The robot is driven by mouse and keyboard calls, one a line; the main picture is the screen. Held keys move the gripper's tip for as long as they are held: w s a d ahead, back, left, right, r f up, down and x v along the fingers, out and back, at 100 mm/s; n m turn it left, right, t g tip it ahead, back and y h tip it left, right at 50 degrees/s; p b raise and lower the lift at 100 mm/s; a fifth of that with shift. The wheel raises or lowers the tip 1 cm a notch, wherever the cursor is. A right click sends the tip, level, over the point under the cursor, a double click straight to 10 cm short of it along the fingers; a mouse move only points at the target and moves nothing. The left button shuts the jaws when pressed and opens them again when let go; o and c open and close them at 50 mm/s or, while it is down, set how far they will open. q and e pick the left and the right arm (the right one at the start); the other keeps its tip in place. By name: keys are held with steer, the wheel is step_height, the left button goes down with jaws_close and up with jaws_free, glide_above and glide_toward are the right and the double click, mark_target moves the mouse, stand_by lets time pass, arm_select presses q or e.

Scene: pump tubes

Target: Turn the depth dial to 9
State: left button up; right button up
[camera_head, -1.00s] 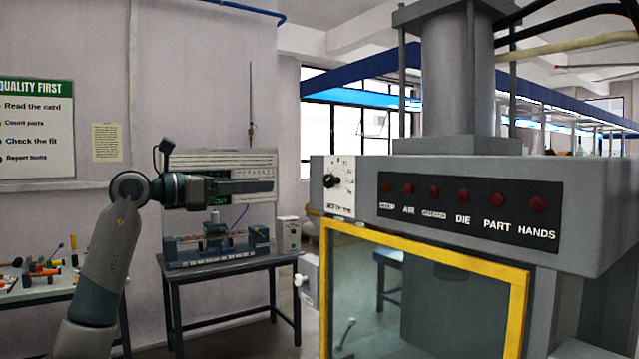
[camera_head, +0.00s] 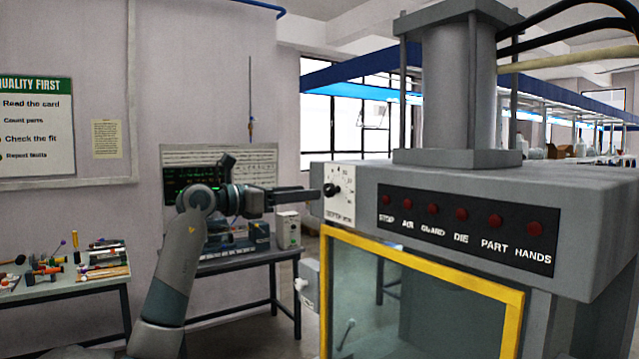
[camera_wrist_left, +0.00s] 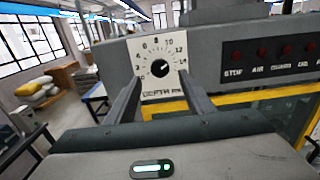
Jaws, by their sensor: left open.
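The depth dial is a black knob (camera_head: 332,190) on a white scale plate (camera_head: 340,207) at the left end of the press's front panel. In the left wrist view the knob (camera_wrist_left: 160,68) sits mid-plate, with numbers in an arc around it and "DEPTH" lettering below. The exact number its pointer marks is too small to read surely. My left gripper (camera_head: 314,193) points at the knob from the left in the head view. In the left wrist view its open fingers (camera_wrist_left: 160,77) lie either side of the knob, with nothing visibly held. My right gripper is out of view.
The grey press has a dark panel (camera_head: 465,254) of red lamps right of the dial and a yellow-framed guard (camera_head: 425,262) below it. A dark-legged table (camera_head: 245,262) with equipment stands behind my left arm. A side table (camera_head: 75,287) with tools is at far left.

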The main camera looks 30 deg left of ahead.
mark_target(326, 191)
arm_select(q)
steer(key=p+x, duration=0.1)
steer(key=x, duration=0.3)
steer(key=shift+r+p, duration=0.2)
steer(key=shift+p, duration=0.15)
steer(key=shift+x, duration=0.85)
steer(key=shift+f, duration=0.15)
steer(key=c, duration=1)
